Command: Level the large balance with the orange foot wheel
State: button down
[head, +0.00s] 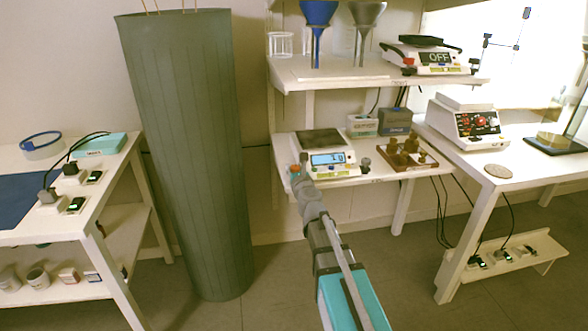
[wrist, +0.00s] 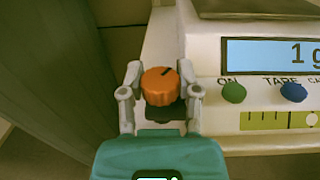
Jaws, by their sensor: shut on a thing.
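The large balance (head: 330,172) stands on the lower shelf in the head view, with a dark pan and a lit display. In the wrist view its display (wrist: 268,55) reads "1 g", above a green ON button and a blue TARE button. The orange foot wheel (wrist: 160,86) sits at the balance's front left corner, with a dark mark on its top; it also shows in the head view (head: 295,169). My gripper (wrist: 160,88) is shut on the wheel, one finger on each side. A yellow-green level strip (wrist: 278,121) with a pale round spot lies below the buttons.
A wooden block of brass weights (head: 408,155) and two small boxes (head: 394,121) stand right of and behind the balance. A tall dark green column (head: 185,150) stands close on the left. The floor in front is clear.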

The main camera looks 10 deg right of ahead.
jog(key=m+g+h, duration=0.1)
jog(key=m+h, duration=0.2)
jog(key=h, duration=0.1)
jog(key=m+g+h, duration=0.1)
jog(key=m+h, duration=0.2)
jog(key=h, duration=0.2)
jog(key=m+g+h, duration=0.3)
jog(key=h, duration=0.1)
jog(key=shift+d+m+g+h, duration=0.1)
jog(key=shift+m+g+h, duration=0.6)
jog(key=shift+g, duration=0.3)
jog(key=c, duration=0.6)
grip_release()
jog(key=shift+s, duration=0.15)
jog(key=shift+v, duration=5.95)
